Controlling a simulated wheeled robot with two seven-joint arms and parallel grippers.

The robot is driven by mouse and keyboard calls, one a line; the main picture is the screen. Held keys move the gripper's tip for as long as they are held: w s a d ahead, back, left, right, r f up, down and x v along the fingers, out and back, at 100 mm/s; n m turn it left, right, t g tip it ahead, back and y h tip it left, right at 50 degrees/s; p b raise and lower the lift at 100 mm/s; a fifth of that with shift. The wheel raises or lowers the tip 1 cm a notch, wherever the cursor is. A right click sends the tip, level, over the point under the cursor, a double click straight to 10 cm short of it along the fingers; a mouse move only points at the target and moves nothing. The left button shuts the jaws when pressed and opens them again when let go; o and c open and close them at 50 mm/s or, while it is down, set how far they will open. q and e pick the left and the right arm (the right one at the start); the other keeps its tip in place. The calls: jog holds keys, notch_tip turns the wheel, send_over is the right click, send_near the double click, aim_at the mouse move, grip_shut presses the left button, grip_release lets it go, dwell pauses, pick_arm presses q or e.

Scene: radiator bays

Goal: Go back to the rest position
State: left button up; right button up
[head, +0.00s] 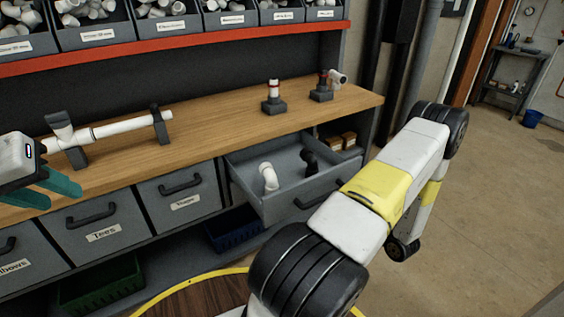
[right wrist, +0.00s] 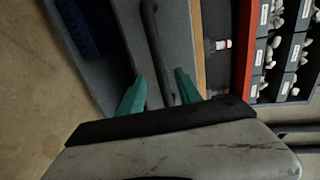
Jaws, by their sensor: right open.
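My left gripper (head: 63,196) is at the left edge of the head view, its teal fingers apart and empty, in front of the bench's front edge. My right gripper (right wrist: 160,90) shows in the right wrist view with its teal fingers apart. A dark bar handle (right wrist: 151,35) on a grey drawer front runs toward the gap between them; whether it lies between the fingers or beyond them I cannot tell. In the head view my right arm hides that gripper. A grey drawer (head: 246,200) is pulled open, holding a white elbow fitting (head: 268,177) and a dark fitting (head: 310,163).
The wooden bench top (head: 215,125) carries a white pipe (head: 125,127) on dark holders and two small fittings on stands (head: 273,106) (head: 321,95). Labelled bins (head: 97,36) line the shelf above. A blue crate (head: 234,230) sits below. Open floor (head: 500,190) lies right.

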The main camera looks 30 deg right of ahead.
jog(key=w+a+r+n+g+y, duration=0.4)
jog(key=a+r+n+y, duration=0.1)
jog(key=a+r, duration=0.65)
jog(key=w+a+r+n+g+y, duration=0.4)
jog(key=a+r+n+y, duration=0.1)
jog(key=a+r, duration=0.65)
jog(key=s+a+r+n+g+h, duration=0.1)
jog(key=s+a+r+n+h, duration=0.6)
jog(key=s+a+r, duration=0.7)
notch_tip(320, 180, up, 2)
jog(key=shift+s+r+n+h, duration=0.15)
jog(key=shift+s+n+h, duration=0.25)
jog(key=shift+h, duration=0.5)
